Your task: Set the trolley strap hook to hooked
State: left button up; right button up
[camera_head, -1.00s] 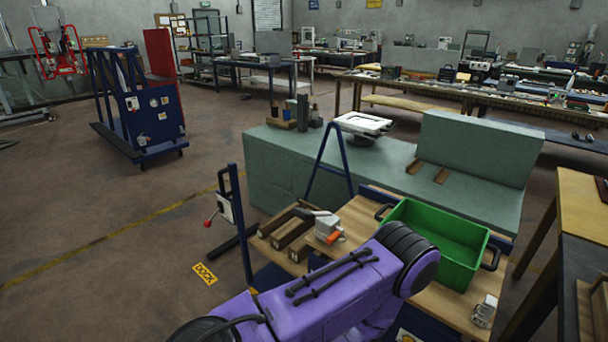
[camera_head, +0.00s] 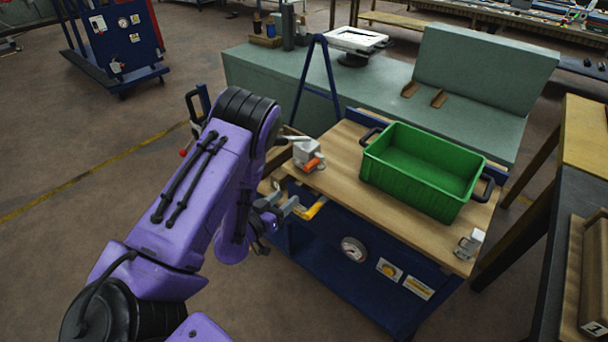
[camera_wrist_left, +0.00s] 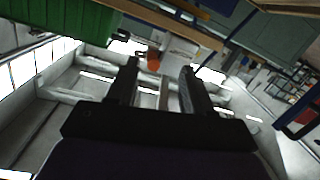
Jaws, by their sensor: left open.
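The trolley (camera_head: 322,240) is blue with a wooden top. A white device with an orange part (camera_head: 308,155) sits at the left end of its top; it also shows in the left wrist view (camera_wrist_left: 178,54), beyond my fingers. A yellow piece (camera_head: 312,208) stands out from the trolley's side below the top. I cannot tell which part is the strap hook. My left gripper (camera_head: 279,206) is beside the trolley's left side, close to the yellow piece. Its two fingers are apart in the left wrist view (camera_wrist_left: 160,85). A pale bar shows between them; contact is unclear. My right gripper is not in view.
A green bin (camera_head: 420,165) with black handles stands on the trolley top. A small metal block (camera_head: 469,244) sits at its right front corner. A blue A-shaped frame (camera_head: 318,80) stands behind. A grey-green bench (camera_head: 270,78) lies beyond. Open floor is at the left.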

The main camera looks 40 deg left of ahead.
aim_at(304, 172)
pick_arm(q)
jog(key=shift+m+t+h, duration=0.3)
jog(key=shift+t+h, duration=0.2)
jog(key=shift+t, duration=0.3)
jog(key=w+r, duration=0.1)
jog(key=w, duration=0.3)
jog(key=w+r+p, duration=0.1)
jog(key=w, duration=0.3)
jog(key=w+p, duration=0.1)
jog(key=w, duration=0.2)
jog(key=shift+w+a+r, duration=0.1)
jog(key=shift+w+r, duration=0.3)
grip_shut()
